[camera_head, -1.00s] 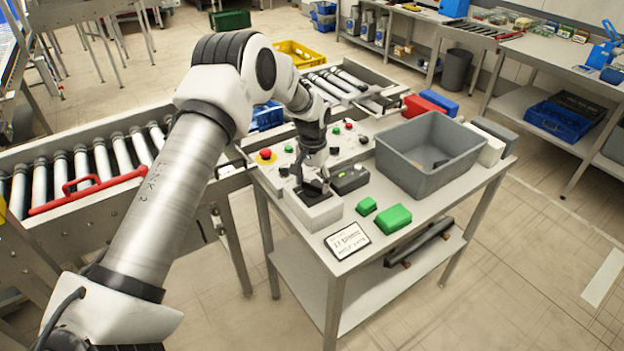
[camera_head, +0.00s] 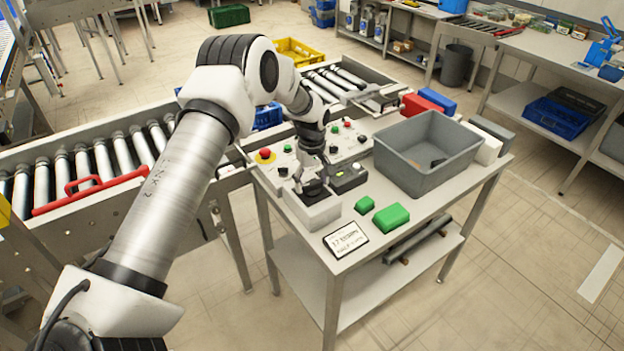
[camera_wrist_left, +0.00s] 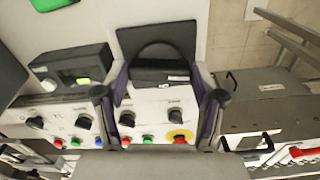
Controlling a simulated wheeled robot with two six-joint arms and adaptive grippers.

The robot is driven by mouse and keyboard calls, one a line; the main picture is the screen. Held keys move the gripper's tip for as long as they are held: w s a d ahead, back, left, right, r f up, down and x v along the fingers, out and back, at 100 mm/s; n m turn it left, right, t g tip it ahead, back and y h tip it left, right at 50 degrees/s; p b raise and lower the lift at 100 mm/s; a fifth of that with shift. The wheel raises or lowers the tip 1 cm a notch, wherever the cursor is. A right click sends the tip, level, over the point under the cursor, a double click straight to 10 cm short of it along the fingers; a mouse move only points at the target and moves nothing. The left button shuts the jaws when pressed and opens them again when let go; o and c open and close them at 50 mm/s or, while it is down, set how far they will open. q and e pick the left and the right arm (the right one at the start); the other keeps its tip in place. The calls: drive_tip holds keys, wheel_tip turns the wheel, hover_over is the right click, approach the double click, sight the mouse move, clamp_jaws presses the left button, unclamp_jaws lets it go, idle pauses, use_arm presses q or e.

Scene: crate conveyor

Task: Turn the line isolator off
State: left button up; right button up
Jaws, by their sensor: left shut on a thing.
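The line isolator appears to be the pale grey box (camera_head: 318,213) with a black top at the near left of the bench. In the left wrist view its black plate (camera_wrist_left: 130,40) shows, with a dark rounded part on it. My left gripper (camera_head: 312,188) comes down onto this black top. In the left wrist view the gripper (camera_wrist_left: 160,78) has its fingers on both sides of a black handle with a small label, and is shut on it. The fingers partly hide the handle, so its exact angle is unclear. My right gripper is in neither view.
A control panel with a red mushroom button (camera_head: 265,155) and several knobs lies behind the isolator. A black box (camera_head: 348,178) stands close beside it. Green blocks (camera_head: 391,217), a sign (camera_head: 346,239) and a grey bin (camera_head: 425,160) share the bench. A roller conveyor (camera_head: 85,165) runs at left.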

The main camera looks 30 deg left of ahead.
sight(311, 183)
use_arm(q)
drive_tip(key=shift+f+n, duration=0.15)
drive_tip(key=shift+n, duration=0.65)
drive_tip(key=shift+s, duration=0.1)
drive_tip(key=o, duration=1.1)
drive_tip(key=shift+o, duration=0.2)
drive_tip(key=shift+a+f, duration=0.1)
drive_tip(key=shift+a, duration=0.05)
wheel_tip(311, 183, up, 12)
drive_tip(key=shift+w, duration=0.2)
